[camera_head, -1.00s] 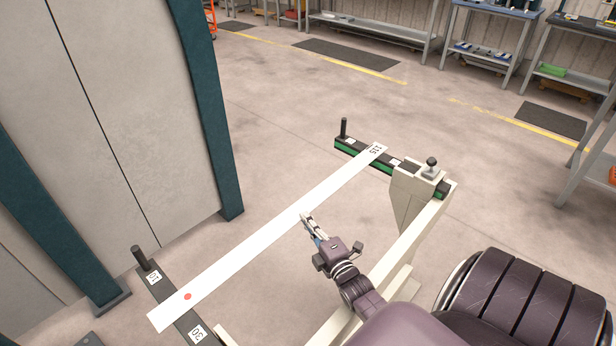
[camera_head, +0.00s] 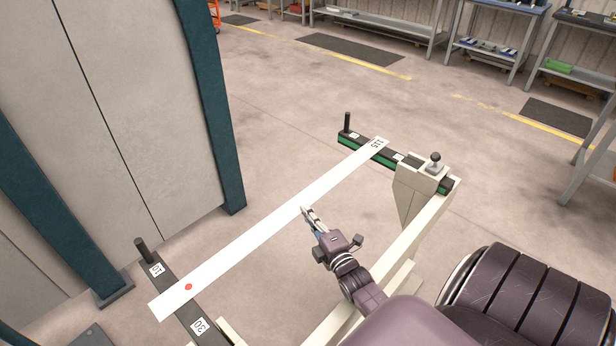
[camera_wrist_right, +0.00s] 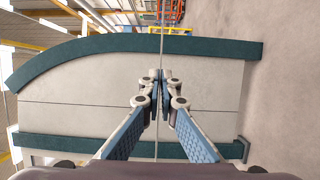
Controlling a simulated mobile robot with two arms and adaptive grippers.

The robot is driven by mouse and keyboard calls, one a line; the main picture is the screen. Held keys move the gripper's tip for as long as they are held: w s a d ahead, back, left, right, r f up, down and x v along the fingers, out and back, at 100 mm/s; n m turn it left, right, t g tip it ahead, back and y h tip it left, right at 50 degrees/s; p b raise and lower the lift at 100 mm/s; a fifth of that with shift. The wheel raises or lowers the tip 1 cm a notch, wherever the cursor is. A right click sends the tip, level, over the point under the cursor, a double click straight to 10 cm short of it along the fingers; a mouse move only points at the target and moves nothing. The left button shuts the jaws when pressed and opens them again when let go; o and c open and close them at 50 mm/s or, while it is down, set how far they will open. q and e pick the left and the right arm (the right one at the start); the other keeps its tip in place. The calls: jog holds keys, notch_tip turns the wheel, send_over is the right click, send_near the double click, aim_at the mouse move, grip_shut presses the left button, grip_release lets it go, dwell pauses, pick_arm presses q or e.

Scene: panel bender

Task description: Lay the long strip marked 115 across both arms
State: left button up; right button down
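The long white strip (camera_head: 262,235), marked 115 at its far end and with a red dot near its near end, spans both support arms. Its far end is over the green-sided arm (camera_head: 352,142). Its near end reaches past the dark arm (camera_head: 182,306) labelled 10 and 30. I cannot tell whether it touches them or hovers slightly. My right gripper (camera_head: 306,210) is at the strip's right long edge, around mid-length. In the right wrist view its fingers (camera_wrist_right: 161,76) are shut on the strip, seen edge-on as a thin line. My left gripper is not in view.
Upright dark posts stand on the far arm (camera_head: 347,122) and near arm (camera_head: 144,250). A cream frame with a black knob (camera_head: 435,158) is on the right. A large grey machine with teal edges (camera_head: 207,110) stands left. Open floor lies beyond, with benches at the back.

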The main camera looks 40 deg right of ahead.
jog(key=c, duration=2.1)
grip_release()
jog(key=shift+r, duration=0.1)
jog(key=shift+s, duration=0.15)
